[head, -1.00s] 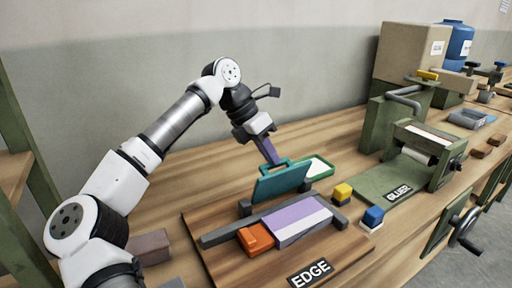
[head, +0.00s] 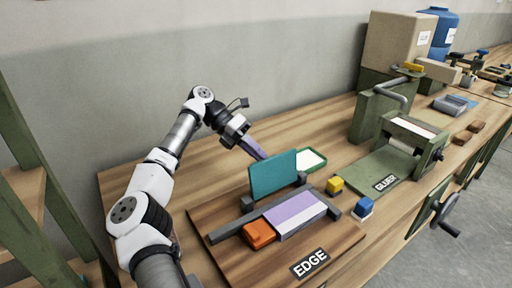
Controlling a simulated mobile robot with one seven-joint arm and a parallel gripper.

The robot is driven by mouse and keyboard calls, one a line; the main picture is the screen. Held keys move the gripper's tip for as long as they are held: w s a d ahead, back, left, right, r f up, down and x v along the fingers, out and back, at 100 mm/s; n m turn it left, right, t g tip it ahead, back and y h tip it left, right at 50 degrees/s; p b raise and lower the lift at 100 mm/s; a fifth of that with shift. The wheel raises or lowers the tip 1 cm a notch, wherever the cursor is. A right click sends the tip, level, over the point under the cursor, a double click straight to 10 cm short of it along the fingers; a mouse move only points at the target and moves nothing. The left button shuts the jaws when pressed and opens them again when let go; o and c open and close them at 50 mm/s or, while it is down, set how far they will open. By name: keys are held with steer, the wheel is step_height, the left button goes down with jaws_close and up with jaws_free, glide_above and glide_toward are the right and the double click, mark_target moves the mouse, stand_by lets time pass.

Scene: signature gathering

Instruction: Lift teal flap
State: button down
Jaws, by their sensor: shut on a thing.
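The teal flap (head: 273,174) stands raised and nearly upright at the back of the EDGE board (head: 222,231). My gripper (head: 261,155) is behind the flap's top edge, coming down from the upper left, and is shut on the flap. The grip itself and the flap's handle are hidden behind the panel. In front of the flap, a purple and white block (head: 297,215) lies on the board beside a grey bar (head: 229,230) and an orange block (head: 259,234).
A green tray with a white inside (head: 312,160) lies behind the flap. A yellow block (head: 335,185) and a blue block (head: 363,207) stand at its right. The GLUER machine (head: 412,140) is farther right. Bare tabletop lies at the back left.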

steer(key=shift+s+d+f+g, duration=0.1)
steer(key=shift+s+f+g, duration=0.1)
steer(key=shift+f, duration=0.5)
steer(key=shift+s+d+f+g, duration=0.1)
steer(key=shift+f+g, duration=0.1)
steer(key=shift+f, duration=0.45)
steer(key=c, duration=1.4)
jaws_free()
steer(key=shift+d, duration=0.15)
steer(key=shift+c, duration=0.2)
steer(key=shift+w+r, duration=0.1)
steer(key=shift+w+a+r, duration=0.1)
steer(key=shift+a, duration=0.1)
steer(key=shift+w+a+r, duration=0.1)
steer(key=shift+a, duration=0.1)
steer(key=p+v, duration=0.3)
steer(key=v, duration=0.4)
steer(key=shift+r, duration=0.3)
